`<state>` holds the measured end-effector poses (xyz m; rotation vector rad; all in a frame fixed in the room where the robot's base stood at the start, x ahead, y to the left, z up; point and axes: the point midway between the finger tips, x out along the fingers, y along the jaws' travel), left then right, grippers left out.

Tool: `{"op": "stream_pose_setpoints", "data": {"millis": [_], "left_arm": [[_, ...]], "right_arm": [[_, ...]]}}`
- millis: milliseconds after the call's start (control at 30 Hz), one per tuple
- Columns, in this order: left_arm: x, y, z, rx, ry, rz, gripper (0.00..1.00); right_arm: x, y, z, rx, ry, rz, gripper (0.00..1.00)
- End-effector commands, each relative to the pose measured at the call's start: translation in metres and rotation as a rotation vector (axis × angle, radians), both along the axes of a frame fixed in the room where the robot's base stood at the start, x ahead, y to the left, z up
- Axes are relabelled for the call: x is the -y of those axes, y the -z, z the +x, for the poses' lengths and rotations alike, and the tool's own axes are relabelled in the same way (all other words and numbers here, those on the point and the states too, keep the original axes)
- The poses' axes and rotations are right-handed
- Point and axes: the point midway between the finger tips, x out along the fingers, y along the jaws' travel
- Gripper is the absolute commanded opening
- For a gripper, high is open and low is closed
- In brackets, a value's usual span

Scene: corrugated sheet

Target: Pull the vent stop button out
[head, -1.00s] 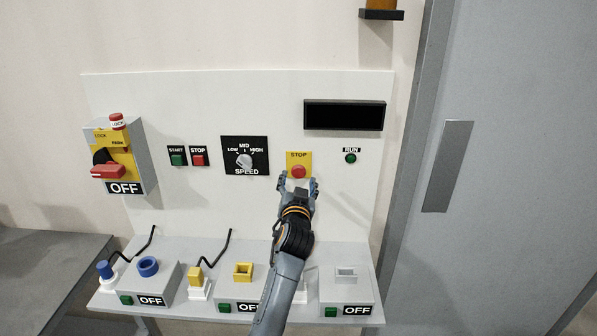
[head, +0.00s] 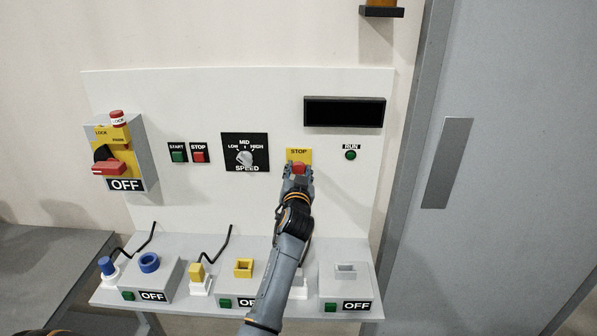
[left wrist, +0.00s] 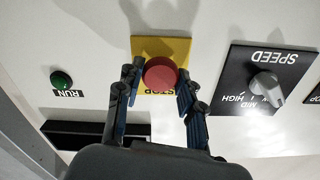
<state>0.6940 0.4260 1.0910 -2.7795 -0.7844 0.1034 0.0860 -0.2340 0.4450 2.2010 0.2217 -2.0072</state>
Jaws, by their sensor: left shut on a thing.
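The red stop button (head: 298,167) sits on a yellow plate marked STOP (head: 300,153), on the white upright panel. My left gripper (head: 299,172) is at the button and shut on it, with its fingers on either side. In the left wrist view the round red button (left wrist: 160,74) lies between the two fingertips of my left gripper (left wrist: 158,82), in front of the yellow plate (left wrist: 177,48). The gripper hides the lower part of the button and plate in the head view. My right gripper is not in view.
The speed knob (head: 245,158) is left of the stop plate, and the green run light (head: 350,155) is right of it. A black display (head: 344,112) is above. A ledge with OFF boxes and plugs runs below. A grey door (head: 510,170) stands at right.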

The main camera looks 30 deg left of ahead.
Motion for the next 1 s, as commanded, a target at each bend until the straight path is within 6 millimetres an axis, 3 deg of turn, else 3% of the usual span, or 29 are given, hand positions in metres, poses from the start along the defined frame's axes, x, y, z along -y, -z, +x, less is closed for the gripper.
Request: {"op": "stream_pose_setpoints", "data": {"millis": [200,433,467,567,1000], "left_arm": [[0.008,0.0,-0.012,0.0,0.001,-0.001,0.06],[0.008,0.001,-0.012,-0.002,0.0,0.0,0.06],[0.008,0.001,-0.012,-0.002,0.0,0.0,0.41],[0.008,0.001,-0.012,-0.002,0.0,0.0,0.61],[0.014,0.001,-0.021,0.001,0.001,0.0,0.61]], "right_arm": [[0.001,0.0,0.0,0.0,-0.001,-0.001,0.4],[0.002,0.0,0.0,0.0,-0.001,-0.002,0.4],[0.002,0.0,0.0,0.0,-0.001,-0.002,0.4],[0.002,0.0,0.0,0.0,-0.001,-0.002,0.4],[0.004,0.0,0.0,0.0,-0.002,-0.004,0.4]]}}
